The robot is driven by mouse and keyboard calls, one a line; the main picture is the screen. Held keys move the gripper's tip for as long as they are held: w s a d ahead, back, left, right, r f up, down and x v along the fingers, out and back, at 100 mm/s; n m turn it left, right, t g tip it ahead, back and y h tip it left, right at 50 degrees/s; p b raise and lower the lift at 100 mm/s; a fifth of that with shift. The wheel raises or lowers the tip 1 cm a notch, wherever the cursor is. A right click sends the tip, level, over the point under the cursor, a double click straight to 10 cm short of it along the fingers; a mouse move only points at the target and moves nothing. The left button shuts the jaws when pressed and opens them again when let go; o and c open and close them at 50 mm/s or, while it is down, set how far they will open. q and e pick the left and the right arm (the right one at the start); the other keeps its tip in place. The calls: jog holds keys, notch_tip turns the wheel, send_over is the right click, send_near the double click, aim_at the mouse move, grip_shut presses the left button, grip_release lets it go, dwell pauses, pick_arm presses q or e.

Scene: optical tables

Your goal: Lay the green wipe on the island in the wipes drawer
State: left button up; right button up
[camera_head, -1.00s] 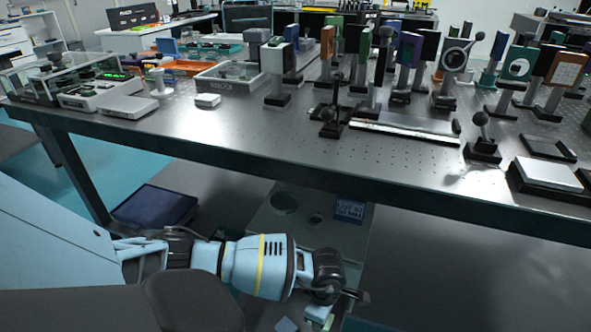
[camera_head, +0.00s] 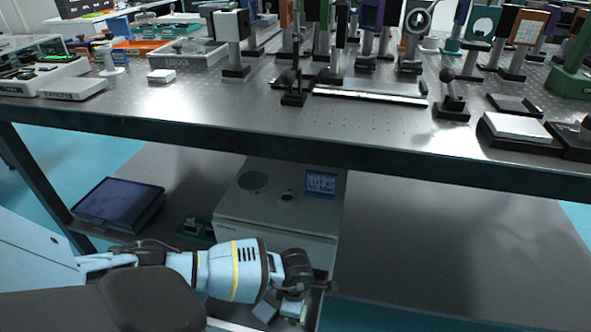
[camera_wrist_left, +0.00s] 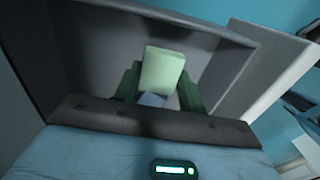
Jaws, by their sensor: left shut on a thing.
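My left gripper (camera_head: 294,305) is low in front of the table, at the bottom of the head view. It is shut on the green wipe (camera_head: 291,311), which is pale green and pinched between the dark fingers (camera_wrist_left: 160,92) in the left wrist view, where the wipe (camera_wrist_left: 164,68) hides part of what lies behind. A grey open drawer (camera_wrist_left: 222,78) surrounds the wipe in that view; I cannot tell whether the wipe touches its floor. A blue-grey piece (camera_wrist_left: 153,100) shows just below the wipe, and also beside the gripper in the head view (camera_head: 264,312). My right gripper is out of view.
The perforated optical table (camera_head: 225,118) overhangs the arm, with its dark front edge above. Beneath it stand a light cabinet (camera_head: 275,222) with a blue label and a dark blue box (camera_head: 120,204). The lower shelf (camera_head: 450,250) is clear to the right.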

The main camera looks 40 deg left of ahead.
pick_arm(q)
notch_tip(320, 180, down, 4)
jog(key=shift+s+r+b, duration=0.1)
jog(key=shift+r+b, duration=0.1)
jog(key=shift+b, duration=0.6)
jog(key=shift+f, duration=0.25)
jog(key=o, duration=0.8)
jog(key=shift+o, duration=0.6)
